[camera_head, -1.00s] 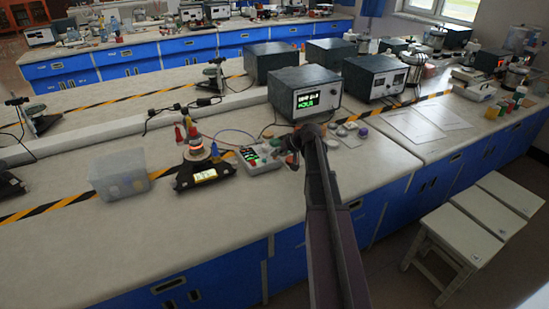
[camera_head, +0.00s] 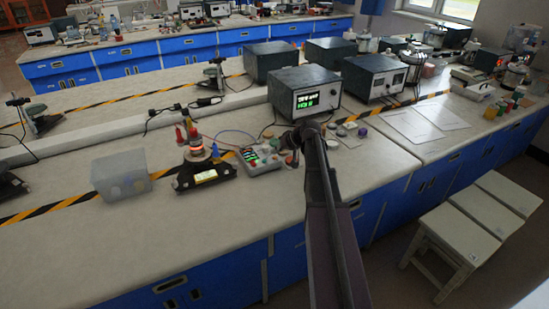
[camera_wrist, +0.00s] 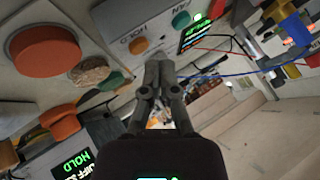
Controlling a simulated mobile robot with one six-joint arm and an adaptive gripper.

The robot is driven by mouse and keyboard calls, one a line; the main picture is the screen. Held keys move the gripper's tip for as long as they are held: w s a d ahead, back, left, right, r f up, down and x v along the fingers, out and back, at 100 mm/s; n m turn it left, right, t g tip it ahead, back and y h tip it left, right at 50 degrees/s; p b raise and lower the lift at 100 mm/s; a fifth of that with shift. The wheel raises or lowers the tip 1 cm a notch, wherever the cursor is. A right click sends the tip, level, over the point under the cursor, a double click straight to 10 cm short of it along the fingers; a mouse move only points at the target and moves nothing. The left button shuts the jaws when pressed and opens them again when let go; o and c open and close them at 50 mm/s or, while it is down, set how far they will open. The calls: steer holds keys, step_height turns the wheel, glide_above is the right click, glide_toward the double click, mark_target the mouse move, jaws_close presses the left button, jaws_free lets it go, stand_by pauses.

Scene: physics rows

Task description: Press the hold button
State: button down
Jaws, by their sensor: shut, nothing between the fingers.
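A pale control panel with the printed word HOLD shows at the top of the wrist view.
A large orange button (camera_wrist: 45,50), a brown knob (camera_wrist: 89,73) and a smaller orange one lie left of the fingers. A grey instrument (camera_head: 305,80) with a green display stands behind. A dark stand (camera_head: 205,178) and a plastic bin (camera_head: 120,175) are left of the box.

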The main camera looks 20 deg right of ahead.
mark_target(276, 157)
steer(key=shift+r+p, duration=2.45)
steer(key=shift+r, duration=0.05)
steer(key=s+a+f+n+g+h+p, duration=0.1)
steer(key=s+a+g+h, duration=0.4)
steer(key=s+a, duration=1.8)
steer(key=s+f+g+p, duration=0.1)
steer(key=s+g+p, duration=0.1)
steer(key=shift+s+h+p, duration=0.25)
steer(key=shift+h+p, duration=0.05)
steer(key=shift+a, duration=0.1)
